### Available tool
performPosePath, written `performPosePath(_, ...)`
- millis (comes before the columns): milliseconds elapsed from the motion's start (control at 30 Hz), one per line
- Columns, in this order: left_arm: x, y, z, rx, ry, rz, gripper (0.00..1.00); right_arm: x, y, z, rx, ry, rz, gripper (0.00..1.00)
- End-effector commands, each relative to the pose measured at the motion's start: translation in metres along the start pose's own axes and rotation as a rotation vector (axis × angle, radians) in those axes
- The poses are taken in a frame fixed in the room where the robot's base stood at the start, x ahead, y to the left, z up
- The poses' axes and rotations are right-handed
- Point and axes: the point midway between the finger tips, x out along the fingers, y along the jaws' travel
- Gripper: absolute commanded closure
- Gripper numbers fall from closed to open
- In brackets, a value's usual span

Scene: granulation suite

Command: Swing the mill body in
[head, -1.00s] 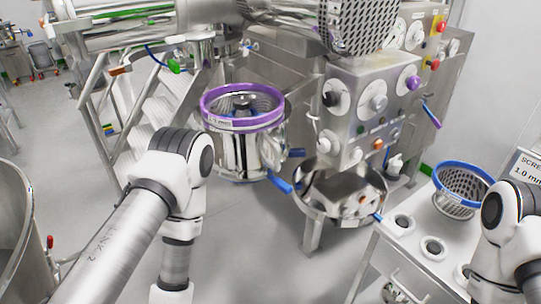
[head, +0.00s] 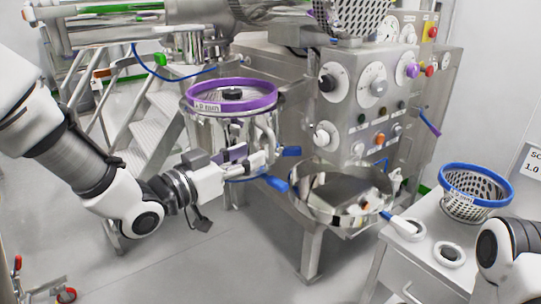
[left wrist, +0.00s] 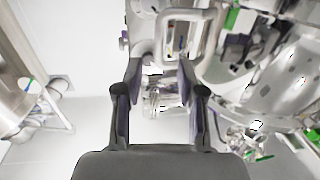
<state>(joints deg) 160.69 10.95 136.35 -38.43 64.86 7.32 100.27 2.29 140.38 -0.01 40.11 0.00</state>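The mill body (head: 212,132) is a shiny steel drum with a purple-rimmed screen (head: 232,95) in its top. It stands out to the left of the steel bowl-shaped housing (head: 322,205). A loop handle (head: 266,138) is on its near right side. My left gripper (head: 258,161) is in front of the drum, close to this handle. In the left wrist view the left gripper (left wrist: 160,68) is open, with a pale loop handle (left wrist: 203,18) just beyond its fingertips. I cannot tell whether they touch. My right gripper is out of view.
Blue levers (head: 275,183) stick out between drum and housing. A control panel (head: 368,95) stands behind. A cart (head: 405,262) at right carries a blue-rimmed basket screen (head: 472,190). Metal steps (head: 150,125) stand behind left. The floor in front is clear.

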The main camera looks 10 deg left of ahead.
Motion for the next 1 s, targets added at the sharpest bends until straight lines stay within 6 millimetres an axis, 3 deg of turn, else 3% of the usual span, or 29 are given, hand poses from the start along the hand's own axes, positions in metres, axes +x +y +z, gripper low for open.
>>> performPosePath(300,0.058,0.001,-0.001,0.002,-0.004,0.002,0.61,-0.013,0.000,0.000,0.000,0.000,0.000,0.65)
performPosePath(633,0.069,0.001,0.001,-0.002,-0.003,0.001,0.61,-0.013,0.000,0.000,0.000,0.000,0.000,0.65)
performPosePath(767,0.069,0.001,0.001,-0.002,-0.003,0.001,1.00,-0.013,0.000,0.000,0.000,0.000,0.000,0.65)
performPosePath(1000,0.068,0.000,0.000,-0.002,-0.003,0.002,1.00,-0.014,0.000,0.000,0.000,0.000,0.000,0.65)
